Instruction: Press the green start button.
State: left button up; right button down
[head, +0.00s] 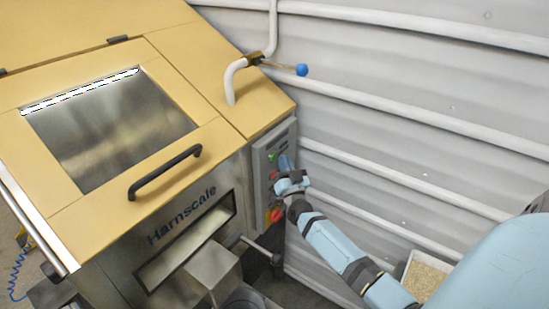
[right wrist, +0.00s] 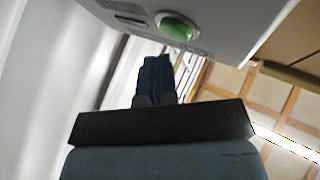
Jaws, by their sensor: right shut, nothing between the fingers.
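The green start button (head: 272,156) is at the top of the grey control panel (head: 265,180) on the hopper's right side. In the right wrist view the green button (right wrist: 177,27) shows large, near the top, in a pale ring on the panel. My right gripper (head: 285,163) is beside the panel, just right of and slightly below the button. Its fingers (right wrist: 156,72) are shut with nothing between them. In the right wrist view a gap shows between the fingertips and the button. My left gripper is not in view.
Below the green button are a red button (head: 274,174) and a red rotary switch (head: 275,214). The yellow hopper lid with a black handle (head: 165,172) is closed. A blue-tipped lever (head: 301,69) sticks out above the panel. A ribbed grey wall (head: 400,120) stands close on the right.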

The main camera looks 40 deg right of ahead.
jog(key=shift+w, duration=0.1)
dwell(0.4)
jog(key=shift+w+a, duration=0.15)
jog(key=shift+w, duration=0.2)
